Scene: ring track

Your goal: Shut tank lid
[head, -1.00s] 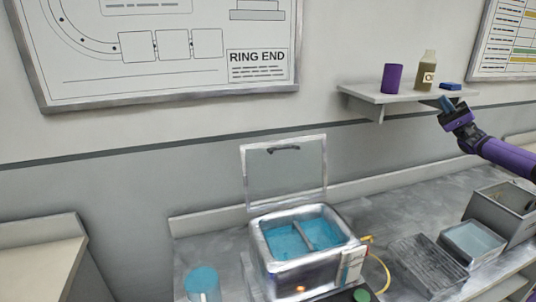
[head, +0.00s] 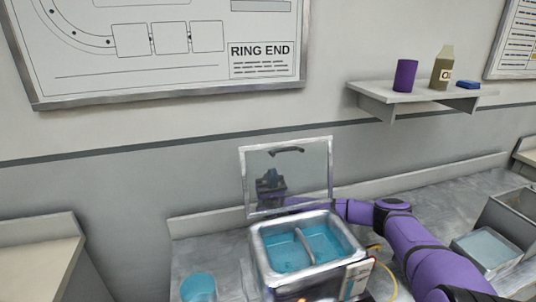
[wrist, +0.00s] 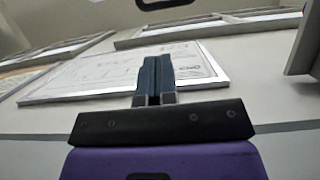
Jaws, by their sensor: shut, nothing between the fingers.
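The tank (head: 336,226) is a silver box on the bench with blue liquid in two halves. Its lid (head: 314,176) is a clear framed panel with a dark handle (head: 287,150) at its top, standing upright at the tank's back edge. My gripper (head: 268,176) shows through the clear lid, so it is behind the lid, below handle height. In the wrist view my gripper (wrist: 153,80) has its fingers together with nothing between them, and part of a dark handle shows at the top edge. I cannot tell whether my gripper touches the lid.
A shelf (head: 385,93) on the wall holds a purple cup (head: 404,75), a bottle (head: 442,67) and a blue block (head: 467,86). A blue-topped container (head: 198,287) stands left of the tank. An open bath (head: 486,247) is to the right.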

